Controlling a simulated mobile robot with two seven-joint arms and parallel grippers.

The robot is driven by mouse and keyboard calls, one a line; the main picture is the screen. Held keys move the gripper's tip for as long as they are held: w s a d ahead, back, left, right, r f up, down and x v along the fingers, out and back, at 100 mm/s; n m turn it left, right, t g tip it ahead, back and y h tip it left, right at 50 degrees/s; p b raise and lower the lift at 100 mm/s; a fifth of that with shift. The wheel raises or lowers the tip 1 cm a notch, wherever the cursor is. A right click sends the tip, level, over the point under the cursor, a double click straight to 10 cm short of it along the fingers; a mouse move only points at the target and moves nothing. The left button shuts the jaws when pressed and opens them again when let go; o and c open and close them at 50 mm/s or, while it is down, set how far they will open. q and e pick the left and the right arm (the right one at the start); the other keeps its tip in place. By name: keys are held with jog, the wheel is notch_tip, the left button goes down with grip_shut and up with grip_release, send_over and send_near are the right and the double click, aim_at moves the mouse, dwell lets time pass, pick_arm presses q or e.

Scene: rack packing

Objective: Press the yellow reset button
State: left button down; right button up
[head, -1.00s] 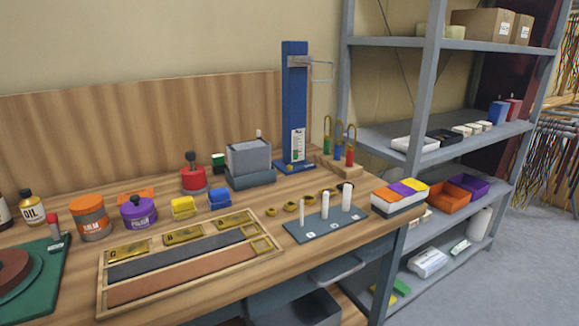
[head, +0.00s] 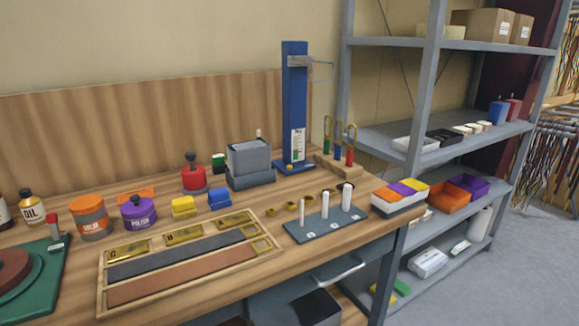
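A small yellow button (head: 290,167) shows on the base of a tall blue column device (head: 294,105) at the back of the wooden workbench. The column has a metal bracket near its top and a white label with a green mark low on its front. The button is small in this view, and nothing visible covers it. Neither of my grippers is in the head view.
A grey block on a dark base (head: 249,160) stands just left of the column. A wooden stand with colored-handled tools (head: 340,165) is to its right. In front are gold rings and a plate with white pegs (head: 325,226). A grey shelf (head: 440,150) stands right.

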jog(key=shift+d, duration=0.1)
jog(key=shift+c, duration=0.3)
grip_shut()
dwell(0.4)
dwell(1.4)
